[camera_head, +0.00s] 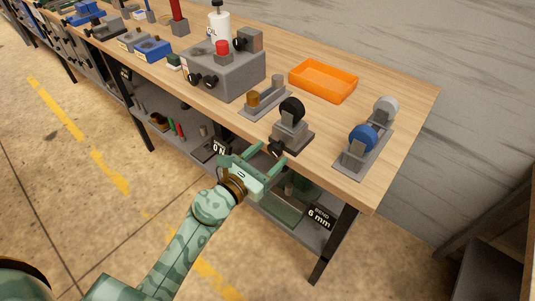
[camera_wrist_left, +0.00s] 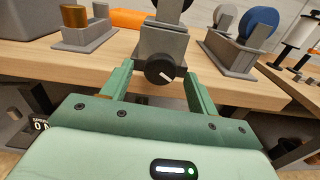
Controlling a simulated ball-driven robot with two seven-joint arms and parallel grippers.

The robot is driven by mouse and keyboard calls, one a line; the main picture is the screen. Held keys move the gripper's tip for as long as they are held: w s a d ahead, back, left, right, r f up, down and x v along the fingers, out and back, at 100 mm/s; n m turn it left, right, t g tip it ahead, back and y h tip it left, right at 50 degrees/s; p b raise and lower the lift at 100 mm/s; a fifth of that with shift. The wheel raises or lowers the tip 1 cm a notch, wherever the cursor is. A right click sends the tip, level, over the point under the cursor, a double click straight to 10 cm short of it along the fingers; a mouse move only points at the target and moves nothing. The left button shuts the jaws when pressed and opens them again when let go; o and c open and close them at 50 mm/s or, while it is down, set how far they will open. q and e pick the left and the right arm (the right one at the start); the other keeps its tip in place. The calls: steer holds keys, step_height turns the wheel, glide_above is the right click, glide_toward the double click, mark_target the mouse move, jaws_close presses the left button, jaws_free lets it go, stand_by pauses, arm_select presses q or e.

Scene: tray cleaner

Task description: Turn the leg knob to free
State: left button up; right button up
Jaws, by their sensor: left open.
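In the head view, the fixture (camera_head: 291,134) stands at the table's front edge, and the knob (camera_head: 276,148) faces my gripper. My left gripper (camera_head: 267,155) is open and empty. In the left wrist view, the fingers (camera_wrist_left: 158,80) stand on either side of the knob with gaps to it. My right gripper is not in view.
A grey block machine (camera_head: 225,75) with a red button stands left on the table. An orange tray (camera_head: 323,81) lies behind the fixture. A holder with blue and grey wheels (camera_head: 364,150) stands to the right. A lower shelf (camera_head: 262,205) runs under the tabletop.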

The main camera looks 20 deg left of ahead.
arm_select(q)
steer(key=shift+w, duration=0.15)
steer(key=c, duration=1)
